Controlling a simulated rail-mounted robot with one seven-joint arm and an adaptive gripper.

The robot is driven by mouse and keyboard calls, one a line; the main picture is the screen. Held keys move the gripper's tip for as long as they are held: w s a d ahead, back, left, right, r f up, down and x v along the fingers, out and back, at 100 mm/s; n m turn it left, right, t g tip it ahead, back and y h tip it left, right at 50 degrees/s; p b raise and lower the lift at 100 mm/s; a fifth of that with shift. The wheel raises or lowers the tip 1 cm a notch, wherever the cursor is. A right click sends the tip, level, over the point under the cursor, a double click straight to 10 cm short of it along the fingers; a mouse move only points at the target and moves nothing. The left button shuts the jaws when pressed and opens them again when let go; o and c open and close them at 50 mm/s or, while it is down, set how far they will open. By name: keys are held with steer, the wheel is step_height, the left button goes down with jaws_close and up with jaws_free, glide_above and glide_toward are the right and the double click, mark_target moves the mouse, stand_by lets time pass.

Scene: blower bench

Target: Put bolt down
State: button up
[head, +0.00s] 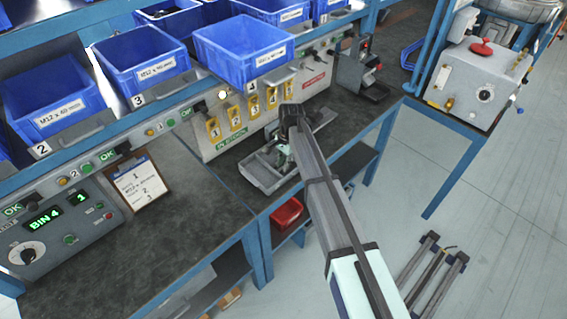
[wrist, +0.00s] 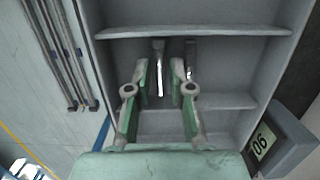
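My gripper (wrist: 160,72) points down into a grey tray (wrist: 225,122) with dividers. Its two green-sided fingers are apart. One metal bolt (wrist: 159,68) shows in the gap between the fingertips, with space visible on both sides of it. A second bolt (wrist: 190,57) lies just right of the right finger, in the same tray. I cannot tell how far the fingertips are above the tray floor. In the head view, my gripper (head: 284,146) is over the grey tray (head: 256,174) on the bench, and my arm hides its right part; no bolt can be made out there.
Blue bins (head: 240,55) stand on the shelf above. A panel with yellow numbered tags (head: 242,113) is behind the tray. The bench at left (head: 150,240) has bare room near a clipboard (head: 137,187).

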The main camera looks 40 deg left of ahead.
steer(key=shift+w+d+r+b, duration=0.1)
steer(key=shift+w+r+b, duration=0.2)
steer(key=shift+r, duration=1)
steer(key=shift+w+a+r+b, duration=0.1)
steer(key=shift+r+b, duration=0.3)
steer(key=shift+r, duration=0.9)
steer(key=shift+w+d+r+b, duration=0.15)
steer(key=shift+r+b, duration=0.2)
steer(key=shift+r, duration=0.95)
